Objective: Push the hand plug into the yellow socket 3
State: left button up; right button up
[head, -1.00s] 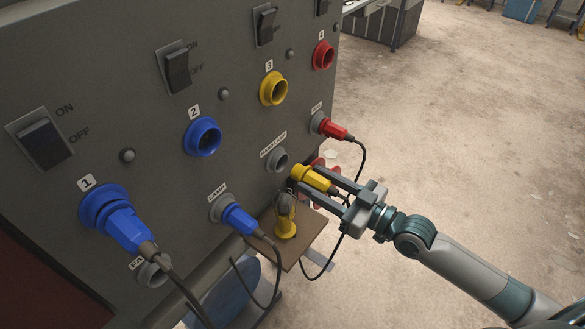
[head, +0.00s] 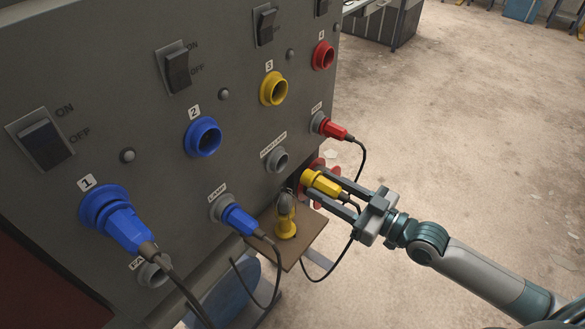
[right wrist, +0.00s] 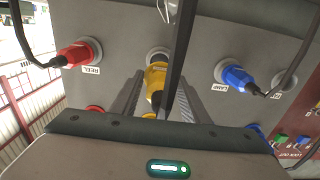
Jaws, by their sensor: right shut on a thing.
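The yellow hand plug (head: 321,184) is held between the fingers of my right gripper (head: 325,187), in front of the panel and below the hand lamp socket. It also shows in the right wrist view (right wrist: 155,78) between the two fingers, with its cable running back. The plug is apart from the grey hand lamp socket (head: 277,160). The yellow socket 3 (head: 273,89) is empty, higher up on the panel and to the left of the gripper. My left gripper is not in view.
A red plug (head: 334,129) sits in the reel socket. Blue plugs fill the lamp socket (head: 239,219) and socket 1 (head: 128,230). Blue socket 2 (head: 203,136) and red socket 4 (head: 323,56) are empty. A small brown shelf (head: 306,235) carries a yellow lamp (head: 286,223). Open floor lies right.

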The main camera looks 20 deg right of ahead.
jog(key=shift+v, duration=1.15)
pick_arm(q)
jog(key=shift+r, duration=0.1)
pick_arm(e)
jog(key=shift+r, duration=0.15)
